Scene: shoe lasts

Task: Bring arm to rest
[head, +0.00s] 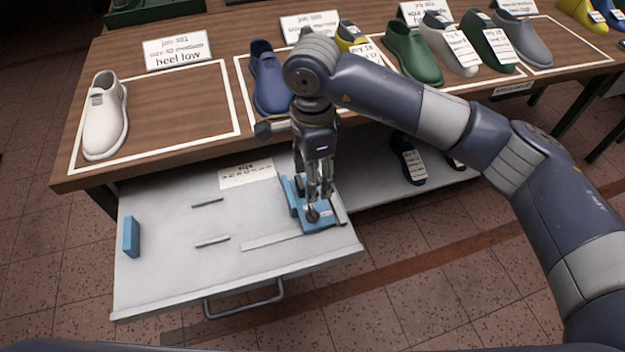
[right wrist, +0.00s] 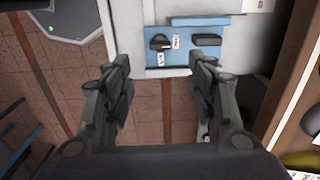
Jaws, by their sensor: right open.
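My right arm comes in from the right in the head view. Its gripper (head: 320,192) points down over the right part of an open grey drawer (head: 160,270), above a blue tray (head: 318,222). In the right wrist view my right gripper (right wrist: 162,68) is open, with nothing between its fingers. The blue tray (right wrist: 185,57) lies beyond the fingertips there, with dark items and small white labels on it. The gripper hides part of the tray in the head view. My left gripper is in neither view.
A wooden table (head: 150,160) stands behind the drawer, bearing a white shoe last (head: 105,115), a blue last (head: 268,80), a green last (head: 412,55) and several others with labels. A blue block (head: 131,237) and thin grey strips lie in the drawer. Tiled floor is clear in front.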

